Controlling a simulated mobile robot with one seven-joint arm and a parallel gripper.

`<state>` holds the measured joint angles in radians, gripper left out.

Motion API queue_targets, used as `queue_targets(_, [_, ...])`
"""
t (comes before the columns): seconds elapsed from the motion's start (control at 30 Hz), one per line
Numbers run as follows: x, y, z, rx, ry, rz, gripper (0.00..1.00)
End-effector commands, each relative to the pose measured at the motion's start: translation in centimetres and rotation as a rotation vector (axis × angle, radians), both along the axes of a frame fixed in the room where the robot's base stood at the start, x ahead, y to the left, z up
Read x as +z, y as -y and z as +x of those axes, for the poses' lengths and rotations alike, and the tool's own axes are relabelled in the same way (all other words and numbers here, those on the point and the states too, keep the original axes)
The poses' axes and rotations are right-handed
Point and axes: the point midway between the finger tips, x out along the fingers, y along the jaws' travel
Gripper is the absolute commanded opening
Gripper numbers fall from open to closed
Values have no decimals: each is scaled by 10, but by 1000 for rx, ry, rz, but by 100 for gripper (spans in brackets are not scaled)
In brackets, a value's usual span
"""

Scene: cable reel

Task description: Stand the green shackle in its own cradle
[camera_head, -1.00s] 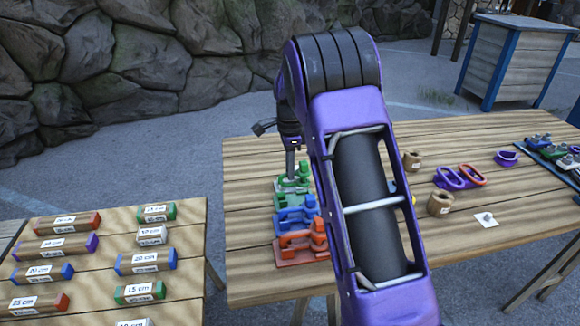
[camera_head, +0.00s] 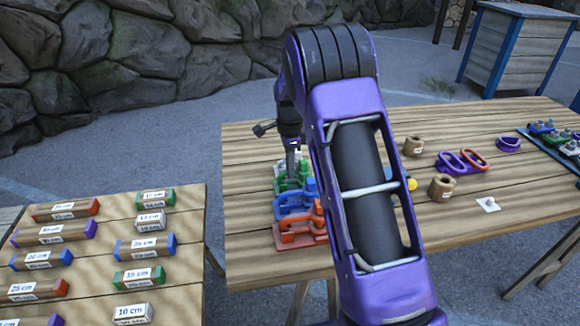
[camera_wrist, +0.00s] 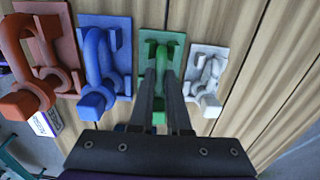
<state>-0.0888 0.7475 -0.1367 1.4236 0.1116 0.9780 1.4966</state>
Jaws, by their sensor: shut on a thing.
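The green shackle (camera_wrist: 159,108) is between the fingers of my gripper (camera_wrist: 163,92), which is shut on it. It is mostly hidden by the fingers in the wrist view. The green cradle (camera_wrist: 175,45) lies right at the shackle, its plate showing behind the fingers. I cannot tell whether the shackle is fully seated. In the head view my gripper (camera_head: 292,166) points down over the green pieces (camera_head: 287,184), at the back of the row on the table.
A blue cradle and shackle (camera_wrist: 100,58) stand close on the left, with orange ones (camera_wrist: 40,72) beyond. A white set (camera_wrist: 207,74) is close on the right. Wooden rings (camera_head: 441,187) and a yellow knob (camera_head: 411,184) stand further right. Labelled blocks (camera_head: 145,245) lie on the left table.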

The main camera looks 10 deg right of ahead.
Motion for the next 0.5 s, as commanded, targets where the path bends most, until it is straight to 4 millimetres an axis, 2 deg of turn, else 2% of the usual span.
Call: queue_targets(0.5, [-4,0,0,0,1,0,0])
